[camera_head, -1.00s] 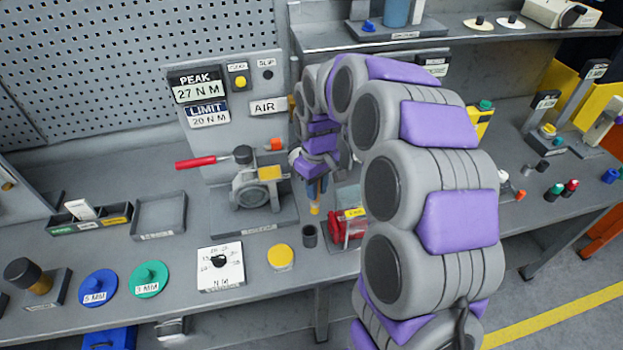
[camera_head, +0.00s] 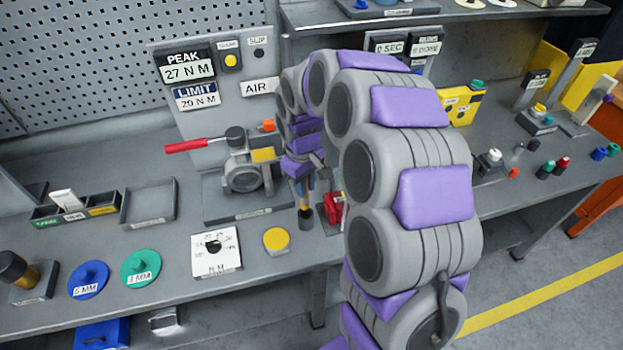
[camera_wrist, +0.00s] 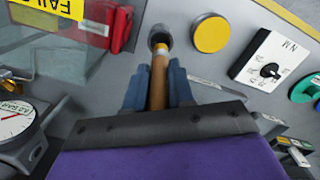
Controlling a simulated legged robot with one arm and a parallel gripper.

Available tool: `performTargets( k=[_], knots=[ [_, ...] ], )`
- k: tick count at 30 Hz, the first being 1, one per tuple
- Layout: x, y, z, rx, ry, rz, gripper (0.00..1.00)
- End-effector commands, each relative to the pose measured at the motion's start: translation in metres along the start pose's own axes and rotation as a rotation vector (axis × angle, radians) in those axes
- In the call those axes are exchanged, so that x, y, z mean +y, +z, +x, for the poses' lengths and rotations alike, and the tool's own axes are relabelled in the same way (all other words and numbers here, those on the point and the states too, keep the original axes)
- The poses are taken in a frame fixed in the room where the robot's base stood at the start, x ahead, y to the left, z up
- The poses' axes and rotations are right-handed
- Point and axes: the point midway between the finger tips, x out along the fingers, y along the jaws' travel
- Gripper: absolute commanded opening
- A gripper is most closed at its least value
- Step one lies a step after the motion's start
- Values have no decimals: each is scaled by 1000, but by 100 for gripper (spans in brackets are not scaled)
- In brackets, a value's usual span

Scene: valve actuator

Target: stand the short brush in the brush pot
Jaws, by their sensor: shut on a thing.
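My gripper (camera_head: 304,183) points down and is shut on the short brush (camera_head: 305,203), which hangs upright below the fingers. The brush pot (camera_head: 306,222) is a small dark cup on the bench, directly under the brush. That end lies at the mouth of the brush pot (camera_wrist: 160,33). I cannot tell how far inside it is.
A red item (camera_head: 333,208) in a clear-sided box stands just right of the pot. A yellow disc (camera_head: 276,241) and a white dial plate (camera_head: 215,252) lie to the left. The valve rig with a red lever (camera_head: 186,145) stands behind, left of my arm.

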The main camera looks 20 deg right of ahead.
Motion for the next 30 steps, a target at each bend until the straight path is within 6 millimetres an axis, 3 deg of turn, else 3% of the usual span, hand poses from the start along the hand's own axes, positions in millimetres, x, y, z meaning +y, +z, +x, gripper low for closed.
performTargets(
  k=[11, 30],
  knots=[
    [13, 6, 28, 7, -13, 1, 0],
    [7, 2, 64, 5, -7, 0, 0]
  ],
)
